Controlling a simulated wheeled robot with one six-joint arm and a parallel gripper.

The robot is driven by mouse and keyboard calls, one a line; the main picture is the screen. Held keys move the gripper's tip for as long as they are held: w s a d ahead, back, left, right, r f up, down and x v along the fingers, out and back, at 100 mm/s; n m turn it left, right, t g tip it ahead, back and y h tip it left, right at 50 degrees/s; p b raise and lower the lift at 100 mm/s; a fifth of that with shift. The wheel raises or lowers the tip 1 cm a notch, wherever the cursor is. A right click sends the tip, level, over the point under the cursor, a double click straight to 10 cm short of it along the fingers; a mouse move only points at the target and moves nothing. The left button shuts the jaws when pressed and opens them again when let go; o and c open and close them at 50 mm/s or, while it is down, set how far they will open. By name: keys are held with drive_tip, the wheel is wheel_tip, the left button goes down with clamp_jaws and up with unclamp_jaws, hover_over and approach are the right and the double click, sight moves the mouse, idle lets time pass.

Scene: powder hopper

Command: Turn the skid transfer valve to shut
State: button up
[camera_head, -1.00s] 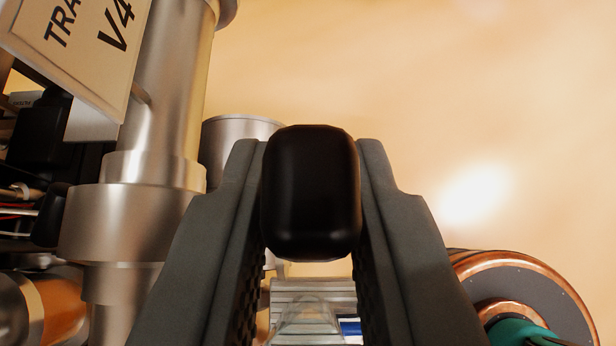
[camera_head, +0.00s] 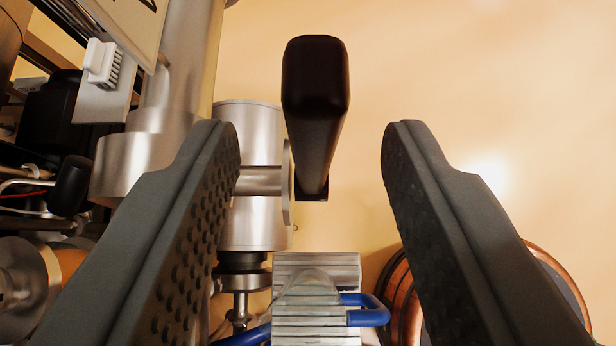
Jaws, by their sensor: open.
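The valve's black lever handle (camera_head: 314,105) shows at upper middle, its rounded end toward me and its bar running back to the steel valve body (camera_head: 250,175). The valve body is left of the handle, partly hidden by my left finger. My gripper (camera_head: 311,155) is open wide, with one textured finger on each side of the handle and a clear gap to both. The handle's end lies above the fingertips in the picture. A pale tag plate (camera_head: 125,25) at top left shows only part of its lettering.
A steel pipe (camera_head: 185,70) rises at left, beside a white connector (camera_head: 102,65) and dark fittings with cables. Below the handle is a ribbed metal block (camera_head: 315,272) with a blue hose (camera_head: 370,312). A copper-rimmed round part (camera_head: 400,305) is behind my right finger. The upper right is open.

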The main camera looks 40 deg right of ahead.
drive_tip(key=v, duration=1.5)
